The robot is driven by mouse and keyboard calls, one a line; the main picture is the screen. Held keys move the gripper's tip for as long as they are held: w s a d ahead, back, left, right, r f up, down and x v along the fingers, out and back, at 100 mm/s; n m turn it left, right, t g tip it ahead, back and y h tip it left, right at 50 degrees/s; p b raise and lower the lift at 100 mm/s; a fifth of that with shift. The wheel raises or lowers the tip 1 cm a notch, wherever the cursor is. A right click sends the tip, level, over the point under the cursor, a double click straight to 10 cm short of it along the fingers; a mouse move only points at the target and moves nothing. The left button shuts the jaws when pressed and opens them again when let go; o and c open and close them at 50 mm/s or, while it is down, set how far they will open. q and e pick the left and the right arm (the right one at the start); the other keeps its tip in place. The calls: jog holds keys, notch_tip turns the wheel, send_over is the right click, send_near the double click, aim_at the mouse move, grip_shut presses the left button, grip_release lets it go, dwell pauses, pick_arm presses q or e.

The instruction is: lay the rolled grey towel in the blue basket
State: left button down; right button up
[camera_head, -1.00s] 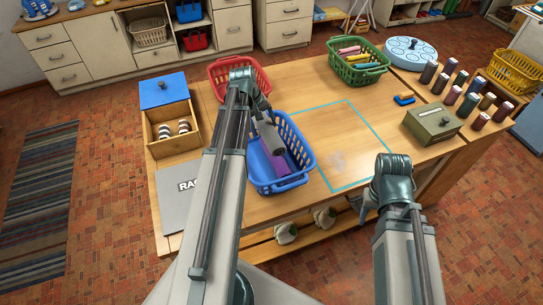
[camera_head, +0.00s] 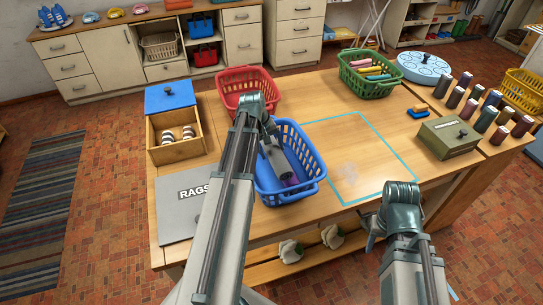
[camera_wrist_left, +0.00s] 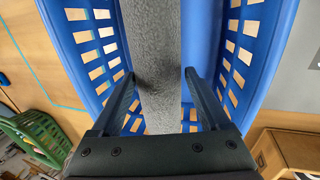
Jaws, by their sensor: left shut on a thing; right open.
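The rolled grey towel (camera_head: 278,162) is inside the blue basket (camera_head: 318,180), between its walls, with its long side along the basket. My left gripper (camera_head: 268,138) is shut on it near the far end. In the left wrist view the grey towel (camera_wrist_left: 158,60) runs between the fingers of the left gripper (camera_wrist_left: 160,95), with the walls of the blue basket (camera_wrist_left: 252,50) on both sides. A purple roll (camera_head: 291,181) shows partly under the grey towel. I cannot tell whether the grey towel rests on it. My right gripper (camera_head: 374,230) is open and empty, off the table's front edge.
A red basket (camera_head: 245,85) stands just behind the blue one. A green basket (camera_head: 370,75) with rolls, a green box (camera_head: 449,137) and several dark spools stand to the right. A RAGS board (camera_head: 190,215) lies left. The cyan-outlined area (camera_head: 355,150) is clear.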

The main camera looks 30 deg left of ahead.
pick_arm(q)
jog(key=shift+f, duration=0.65)
pick_arm(e)
jog(key=shift+f, duration=0.65)
pick_arm(q)
jog(key=shift+f+b, duration=0.65)
jog(key=shift+b, duration=0.15)
grip_release()
pick_arm(e)
jog(key=shift+f, duration=0.6)
pick_arm(q)
jog(key=shift+r, duration=0.15)
jog(key=shift+r+p, duration=0.8)
jog(key=shift+p, duration=0.1)
jog(key=p+v, duration=1.1)
jog(key=shift+r, duration=0.25)
pick_arm(e)
notch_tip(320, 180, up, 13)
pick_arm(q)
jog(key=shift+s+a, duration=0.1)
jog(key=shift+a, duration=0.05)
pick_arm(e)
jog(key=shift+f, duration=0.15)
